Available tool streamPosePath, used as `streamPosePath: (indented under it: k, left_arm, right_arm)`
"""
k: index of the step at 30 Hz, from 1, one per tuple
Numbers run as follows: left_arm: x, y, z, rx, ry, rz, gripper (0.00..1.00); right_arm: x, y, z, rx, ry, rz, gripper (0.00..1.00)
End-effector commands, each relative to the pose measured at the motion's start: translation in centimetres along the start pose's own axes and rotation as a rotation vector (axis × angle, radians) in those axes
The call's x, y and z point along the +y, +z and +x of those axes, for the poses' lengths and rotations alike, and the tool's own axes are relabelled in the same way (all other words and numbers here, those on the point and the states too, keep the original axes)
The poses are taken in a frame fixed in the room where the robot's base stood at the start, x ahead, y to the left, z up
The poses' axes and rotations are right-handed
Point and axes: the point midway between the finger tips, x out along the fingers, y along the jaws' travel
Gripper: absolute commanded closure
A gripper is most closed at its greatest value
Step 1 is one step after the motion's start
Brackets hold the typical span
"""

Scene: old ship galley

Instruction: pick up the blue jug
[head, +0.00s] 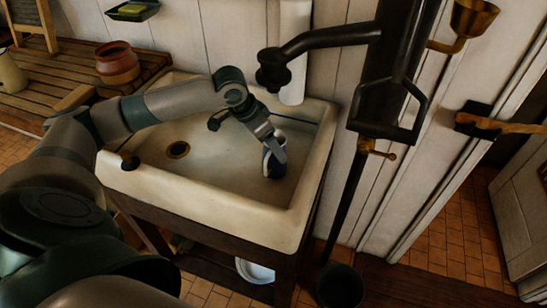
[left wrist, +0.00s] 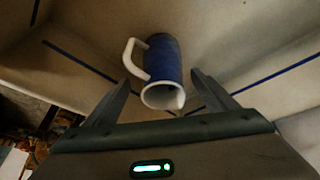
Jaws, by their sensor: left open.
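The blue jug (head: 273,162) stands in the stone sink (head: 215,160), near its right side. In the left wrist view the jug (left wrist: 162,62) has a white rim and a white handle (left wrist: 130,58) on its left. My left gripper (head: 277,146) reaches down over the jug in the head view and covers part of it. In the left wrist view my left gripper (left wrist: 158,88) is open, with one finger on each side of the jug's rim. Both fingers look apart from the jug. My right gripper is not in view.
A black pump spout (head: 272,75) hangs above the sink behind my left gripper. A brown pot (head: 117,63) stands on the slatted wooden counter (head: 45,80) at the left. A dark bucket (head: 340,287) stands on the floor.

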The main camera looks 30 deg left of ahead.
Motion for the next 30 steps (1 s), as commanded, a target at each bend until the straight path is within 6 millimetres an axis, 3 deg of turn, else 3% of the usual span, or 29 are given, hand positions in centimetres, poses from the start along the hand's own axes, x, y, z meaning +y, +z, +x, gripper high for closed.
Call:
streamPosePath:
  k: [11,24,30]
  left_arm:
    - [-0.1,0.1,0.3,-0.002,0.0,-0.001,0.21]
    - [-0.6,0.5,4.8,-0.001,0.0,0.0,0.21]
    - [-0.6,0.6,5.2,0.0,-0.001,0.001,0.21]
  right_arm:
    - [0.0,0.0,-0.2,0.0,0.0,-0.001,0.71]
    - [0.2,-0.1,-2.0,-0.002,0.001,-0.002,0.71]
    - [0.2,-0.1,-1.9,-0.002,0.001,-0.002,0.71]
